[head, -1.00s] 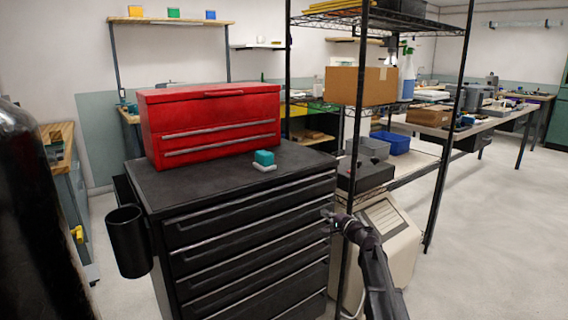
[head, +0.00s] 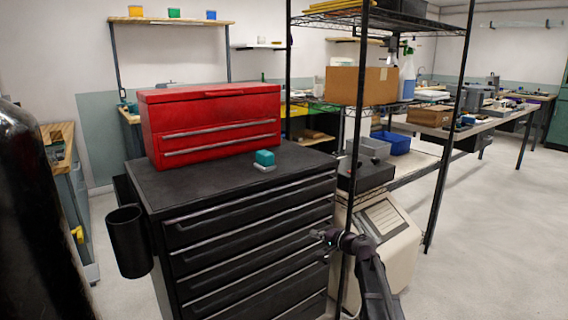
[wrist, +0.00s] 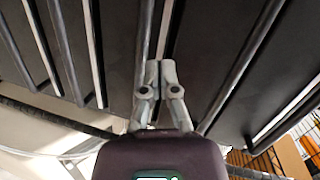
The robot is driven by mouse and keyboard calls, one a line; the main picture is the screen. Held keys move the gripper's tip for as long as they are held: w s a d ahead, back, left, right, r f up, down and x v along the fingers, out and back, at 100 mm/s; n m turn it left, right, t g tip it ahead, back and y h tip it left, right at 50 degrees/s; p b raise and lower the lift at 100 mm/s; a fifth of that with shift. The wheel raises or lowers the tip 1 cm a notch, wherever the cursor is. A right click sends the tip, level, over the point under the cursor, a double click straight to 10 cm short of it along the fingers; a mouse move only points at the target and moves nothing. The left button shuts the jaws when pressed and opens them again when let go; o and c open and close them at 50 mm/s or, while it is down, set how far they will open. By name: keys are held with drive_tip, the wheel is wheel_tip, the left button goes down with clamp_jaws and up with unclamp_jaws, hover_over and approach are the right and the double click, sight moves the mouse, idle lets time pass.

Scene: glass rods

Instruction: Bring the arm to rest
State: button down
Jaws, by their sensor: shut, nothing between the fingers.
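My gripper (head: 318,235) is in front of the right side of the black drawer cabinet (head: 240,222) in the head view, with my arm reaching up from the bottom. In the wrist view my gripper (wrist: 153,72) has its two fingers together, with nothing between them. Behind the fingers, the wrist view shows the dark drawer fronts with their long handles (wrist: 50,45). I cannot tell how far the fingertips are from the drawers.
A red toolbox (head: 207,125) and a small teal block on a pale base (head: 264,159) sit on the cabinet top. A black wire rack (head: 357,150) and a beige machine (head: 385,240) stand right of the cabinet. The floor (head: 490,240) at far right is clear.

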drive_tip(key=s+f+n+g+h, duration=0.25)
drive_tip(key=s+f, duration=0.25)
drive_tip(key=s, duration=0.4)
drive_tip(key=s+f+n+g+h, duration=0.2)
drive_tip(key=s+f+n+g, duration=0.15)
drive_tip(key=s+f, duration=0.35)
drive_tip(key=s+d+f+g+h+p, duration=0.1)
drive_tip(key=s+d+g+h, duration=0.15)
drive_tip(key=s, duration=0.55)
drive_tip(key=s+d+g+h, duration=0.2)
drive_tip(key=s+d+h, duration=0.2)
drive_tip(key=s, duration=0.4)
wheel_tip(320, 180, up, 34)
drive_tip(key=p, duration=3.4)
drive_tip(key=shift+w+a+n, duration=0.2)
drive_tip(key=shift+w+n, duration=0.1)
drive_tip(key=shift+n, duration=0.1)
